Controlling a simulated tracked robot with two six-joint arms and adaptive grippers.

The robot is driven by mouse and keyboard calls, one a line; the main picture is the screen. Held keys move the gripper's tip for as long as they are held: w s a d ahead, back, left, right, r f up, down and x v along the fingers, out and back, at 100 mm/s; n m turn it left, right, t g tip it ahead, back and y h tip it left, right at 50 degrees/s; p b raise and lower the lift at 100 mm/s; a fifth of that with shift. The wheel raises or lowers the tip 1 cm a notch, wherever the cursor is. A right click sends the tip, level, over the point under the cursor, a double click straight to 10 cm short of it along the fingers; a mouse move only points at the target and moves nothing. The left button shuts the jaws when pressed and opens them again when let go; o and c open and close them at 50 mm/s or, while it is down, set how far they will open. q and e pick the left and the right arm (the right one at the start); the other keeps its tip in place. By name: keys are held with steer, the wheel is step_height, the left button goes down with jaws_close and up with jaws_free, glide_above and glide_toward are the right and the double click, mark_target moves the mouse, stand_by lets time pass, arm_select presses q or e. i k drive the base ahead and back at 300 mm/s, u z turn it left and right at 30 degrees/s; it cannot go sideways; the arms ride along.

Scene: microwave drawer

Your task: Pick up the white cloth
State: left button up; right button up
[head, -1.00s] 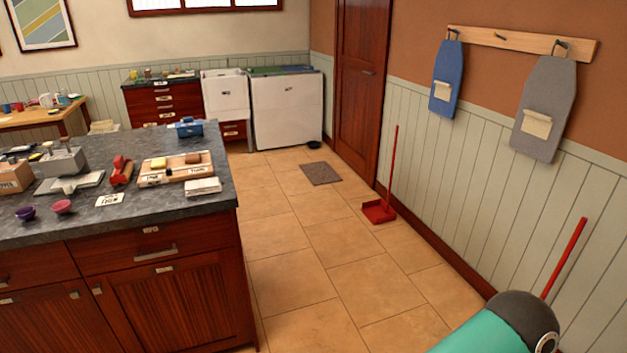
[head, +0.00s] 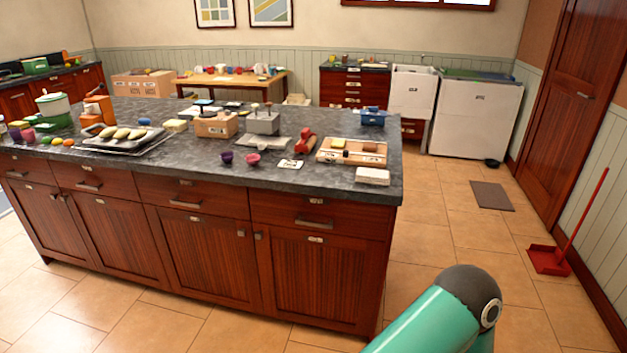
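A small white folded stack (head: 373,176), which looks like the white cloth, lies on the dark stone top of the island counter (head: 330,187), near its front right corner. It is too small to be sure of its material. A flat whitish piece (head: 263,142) lies further left on the same top; I cannot tell what it is. A teal link of my own arm shows at the bottom right. Neither of my grippers is in view.
A red dustpan (head: 549,260) stands by the right wall. The tiled floor right of the island is clear up to a mat (head: 492,196).

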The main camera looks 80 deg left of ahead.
mark_target(363, 174)
steer(key=u, duration=0.3)
steer(key=i, duration=0.3)
steer(key=z, duration=4.5)
steer(key=i, duration=0.55)
steer(key=z, duration=5.7)
steer(key=i, duration=0.5)
